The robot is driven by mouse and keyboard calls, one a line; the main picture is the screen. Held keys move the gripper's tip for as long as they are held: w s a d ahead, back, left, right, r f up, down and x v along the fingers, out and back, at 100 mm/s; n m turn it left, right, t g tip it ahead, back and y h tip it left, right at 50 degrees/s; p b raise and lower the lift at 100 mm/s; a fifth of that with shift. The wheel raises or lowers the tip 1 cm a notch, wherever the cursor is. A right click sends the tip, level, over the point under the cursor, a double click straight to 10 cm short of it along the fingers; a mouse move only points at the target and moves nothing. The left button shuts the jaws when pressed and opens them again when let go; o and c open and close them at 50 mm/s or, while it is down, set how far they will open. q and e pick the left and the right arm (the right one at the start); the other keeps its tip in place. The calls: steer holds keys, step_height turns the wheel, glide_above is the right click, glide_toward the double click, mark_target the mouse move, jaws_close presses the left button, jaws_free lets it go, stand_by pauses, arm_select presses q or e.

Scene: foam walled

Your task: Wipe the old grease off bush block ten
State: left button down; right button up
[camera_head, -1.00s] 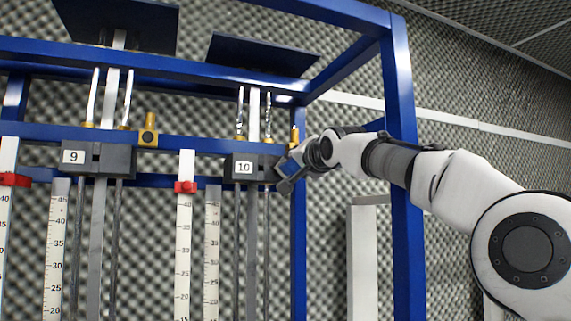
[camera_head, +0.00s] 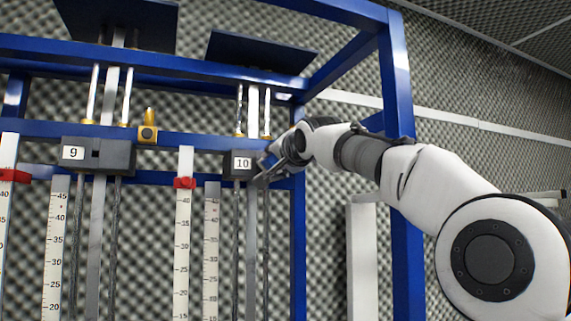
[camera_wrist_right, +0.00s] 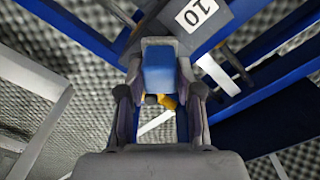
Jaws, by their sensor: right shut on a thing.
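Bush block ten (camera_head: 236,164) is a dark grey block with a white "10" label, fixed to the blue frame on the right. My right gripper (camera_head: 272,163) is at its right end and covers that end. In the right wrist view my right gripper (camera_wrist_right: 160,95) is shut on a blue wiping block (camera_wrist_right: 158,68). The wiping block is close to bush block ten, whose label (camera_wrist_right: 196,14) shows above right; I cannot tell whether they touch. A yellow brass part (camera_wrist_right: 167,101) shows just below the wiping block. My left gripper is not in view.
The blue frame's upright (camera_head: 400,180) stands behind my right arm. Bush block nine (camera_head: 98,155) is further left, with a brass fitting (camera_head: 148,133) beside it. Vertical rods and white scales (camera_head: 184,240) with red clamps hang below. Foam walls lie behind.

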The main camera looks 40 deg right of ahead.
steer(key=shift+w+a, duration=0.2)
steer(key=shift+a, duration=0.4)
steer(key=shift+s+d+f, duration=0.1)
steer(key=shift+s, duration=0.15)
steer(key=b+v, duration=0.4)
steer(key=b, duration=0.1)
steer(key=shift+s+f, duration=0.15)
steer(key=shift+s, duration=0.25)
steer(key=shift+s+a, duration=0.2)
steer(key=shift+s, duration=0.1)
steer(key=shift+b, duration=0.3)
steer(key=shift+d, duration=0.1)
